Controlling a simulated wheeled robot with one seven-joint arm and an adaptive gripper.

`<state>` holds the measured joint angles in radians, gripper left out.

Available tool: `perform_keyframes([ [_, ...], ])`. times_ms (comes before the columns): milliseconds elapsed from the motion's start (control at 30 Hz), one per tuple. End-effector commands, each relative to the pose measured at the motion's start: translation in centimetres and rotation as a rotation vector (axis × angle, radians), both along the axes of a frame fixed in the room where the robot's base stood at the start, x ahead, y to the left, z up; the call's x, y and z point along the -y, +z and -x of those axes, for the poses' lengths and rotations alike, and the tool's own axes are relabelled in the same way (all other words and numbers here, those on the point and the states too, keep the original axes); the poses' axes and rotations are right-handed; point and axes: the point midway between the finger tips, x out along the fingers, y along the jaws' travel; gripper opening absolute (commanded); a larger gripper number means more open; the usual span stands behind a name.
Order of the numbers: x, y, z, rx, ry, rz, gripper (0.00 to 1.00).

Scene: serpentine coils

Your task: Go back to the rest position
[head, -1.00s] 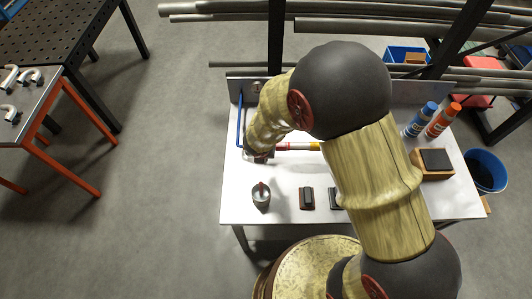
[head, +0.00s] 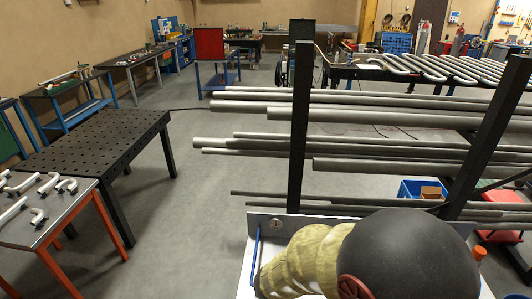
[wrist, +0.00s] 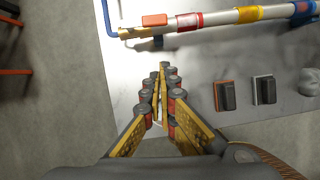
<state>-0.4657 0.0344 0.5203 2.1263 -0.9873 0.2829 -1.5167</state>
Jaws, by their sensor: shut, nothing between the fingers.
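My gripper (wrist: 160,78) shows in the wrist view with its two yellow and dark fingers brought together, nothing between them. It hangs over the white worktable (wrist: 198,62). In the head view my arm's upper links hide the gripper and most of the table, whose back left part (head: 247,275) shows. A grey pipe with red, yellow and blue bands (wrist: 220,18) lies beyond the fingertips, apart from them.
Two small dark blocks (wrist: 227,97) (wrist: 264,90) stand to the right of my fingers. A pale rounded thing (wrist: 309,82) is at the right edge. A pipe rack with black posts (head: 300,130) stands behind the table. Open floor (head: 190,235) lies to the left.

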Motion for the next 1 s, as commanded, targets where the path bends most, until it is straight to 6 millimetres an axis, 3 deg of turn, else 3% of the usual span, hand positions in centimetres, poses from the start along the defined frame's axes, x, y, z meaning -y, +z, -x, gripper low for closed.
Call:
perform_keyframes([
  [133,0.8,0.0,0.2,0.006,-0.153,-0.028,0.0],
  [267,3.3,-0.4,2.5,-0.002,-0.526,-0.065,0.0],
  [533,8.4,4.3,8.1,0.109,-1.571,-0.301,0.0],
  [700,10.3,6.5,11.9,0.137,-2.136,-0.511,0.0],
  [900,11.3,8.0,15.5,0.091,-2.548,-0.782,0.0],
  [1000,11.9,8.5,16.6,0.063,-2.63,-0.933,0.0],
])
